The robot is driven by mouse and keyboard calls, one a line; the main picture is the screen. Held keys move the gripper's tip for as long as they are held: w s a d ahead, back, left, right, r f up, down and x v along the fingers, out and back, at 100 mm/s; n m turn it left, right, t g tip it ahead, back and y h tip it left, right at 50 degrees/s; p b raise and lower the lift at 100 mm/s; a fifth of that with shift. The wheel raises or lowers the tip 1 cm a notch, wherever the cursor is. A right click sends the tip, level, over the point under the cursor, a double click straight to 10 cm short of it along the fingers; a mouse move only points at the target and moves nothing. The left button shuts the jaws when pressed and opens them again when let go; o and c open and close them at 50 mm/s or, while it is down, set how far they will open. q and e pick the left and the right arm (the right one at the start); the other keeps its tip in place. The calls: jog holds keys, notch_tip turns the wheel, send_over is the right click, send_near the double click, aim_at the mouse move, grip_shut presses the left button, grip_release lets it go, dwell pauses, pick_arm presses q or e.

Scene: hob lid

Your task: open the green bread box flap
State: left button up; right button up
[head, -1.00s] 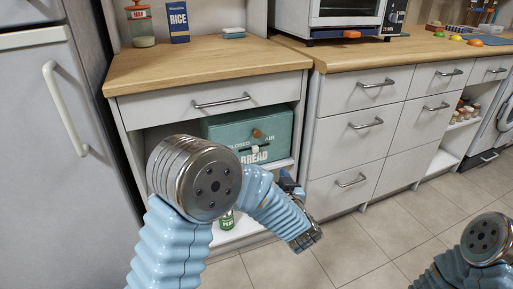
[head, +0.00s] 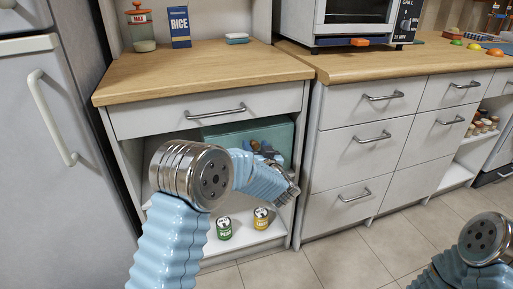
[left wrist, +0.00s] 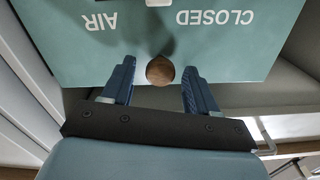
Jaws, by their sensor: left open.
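The green bread box (head: 240,131) sits in the open cupboard bay under the drawer, its flap shut. My left gripper (head: 263,149) is in front of it, and my arm hides most of the flap in the head view. In the left wrist view the green flap (left wrist: 75,50) shows upside-down "CLOSED" and "AIR" lettering. Its round brown knob (left wrist: 160,71) lies between the two open blue fingers, with a gap on each side. Part of a white piece (left wrist: 158,3) shows at the top edge. My right gripper is out of view.
The drawer handle (head: 215,112) is just above the bay. The fridge (head: 75,200) is on the left, and a drawer unit (head: 340,170) is close on the right.

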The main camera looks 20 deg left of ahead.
pick_arm(q)
grip_shut()
dwell(0.3)
jog(key=shift+f, duration=0.1)
